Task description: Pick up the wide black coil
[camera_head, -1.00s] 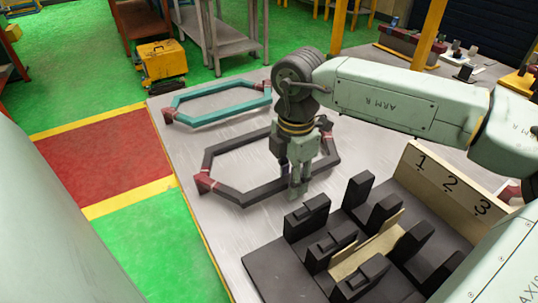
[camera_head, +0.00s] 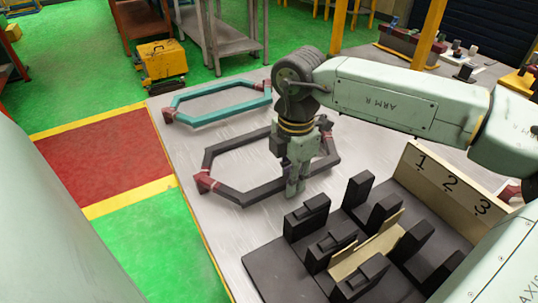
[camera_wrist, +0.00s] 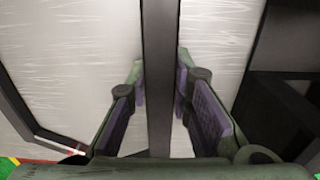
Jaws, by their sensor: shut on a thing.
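The wide black coil (camera_head: 224,193) is a six-sided ring with red bands at its ends, lying on the grey table top. My gripper (camera_head: 294,186) points down over its near right side, with its fingers on either side of the bar. In the wrist view, the coil's dark bar (camera_wrist: 160,40) runs between the finger pads of my gripper (camera_wrist: 160,95). The gripper is shut on this bar. The pads' contact with the bar is not clear to see. My gripper and wrist hide part of the coil's right side.
A teal coil (camera_head: 220,105) lies behind the black one. A black fixture (camera_head: 265,265) with several upright blocks stands close in front and to the right. A board numbered 1 to 3 (camera_head: 450,187) stands beyond it.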

